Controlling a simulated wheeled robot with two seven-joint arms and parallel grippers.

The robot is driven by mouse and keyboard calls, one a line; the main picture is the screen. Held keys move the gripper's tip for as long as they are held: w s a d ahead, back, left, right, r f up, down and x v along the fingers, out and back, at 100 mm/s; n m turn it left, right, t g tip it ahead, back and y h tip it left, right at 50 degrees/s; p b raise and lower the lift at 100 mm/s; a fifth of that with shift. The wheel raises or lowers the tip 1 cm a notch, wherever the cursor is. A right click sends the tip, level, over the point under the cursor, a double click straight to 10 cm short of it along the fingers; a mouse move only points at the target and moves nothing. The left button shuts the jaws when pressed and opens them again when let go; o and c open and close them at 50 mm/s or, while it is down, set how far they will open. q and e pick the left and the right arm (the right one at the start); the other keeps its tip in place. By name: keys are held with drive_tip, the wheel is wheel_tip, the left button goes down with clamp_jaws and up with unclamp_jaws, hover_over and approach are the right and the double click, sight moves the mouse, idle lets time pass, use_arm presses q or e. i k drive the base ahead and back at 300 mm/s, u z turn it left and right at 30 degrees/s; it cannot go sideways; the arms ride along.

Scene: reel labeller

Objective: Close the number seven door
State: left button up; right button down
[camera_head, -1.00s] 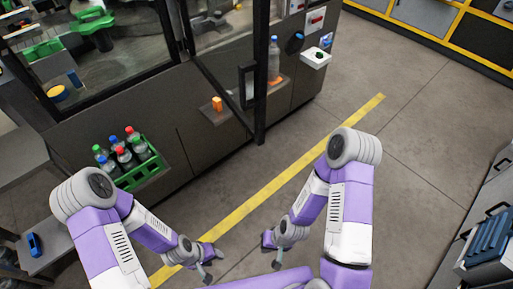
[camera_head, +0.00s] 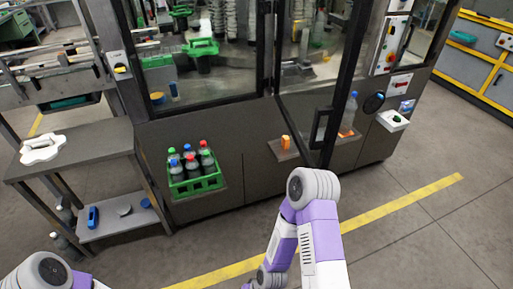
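A black-framed glass door (camera_head: 338,105) with a dark handle (camera_head: 320,128) is on the machine front, right of centre. It stands swung out from the machine, with its lower corner over the front ledge. I cannot read a number seven on it. My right arm reaches in at the bottom centre; its wrist end (camera_head: 263,279) is low in the picture, well short of the door and apart from it. The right fingers are too cut off to judge. Only the upper part of my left arm shows at the bottom left; its gripper is out of view.
A green crate of bottles (camera_head: 197,186) sits on a front shelf. An orange item (camera_head: 285,142) and a clear bottle (camera_head: 349,112) stand beside the door. A side table (camera_head: 75,145) is at left. Floor with a yellow line (camera_head: 400,203) is open in front.

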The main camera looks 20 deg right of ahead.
sight(361, 10)
drive_tip(key=u, duration=0.8)
drive_tip(key=i, duration=1.25)
drive_tip(key=z, duration=2.2)
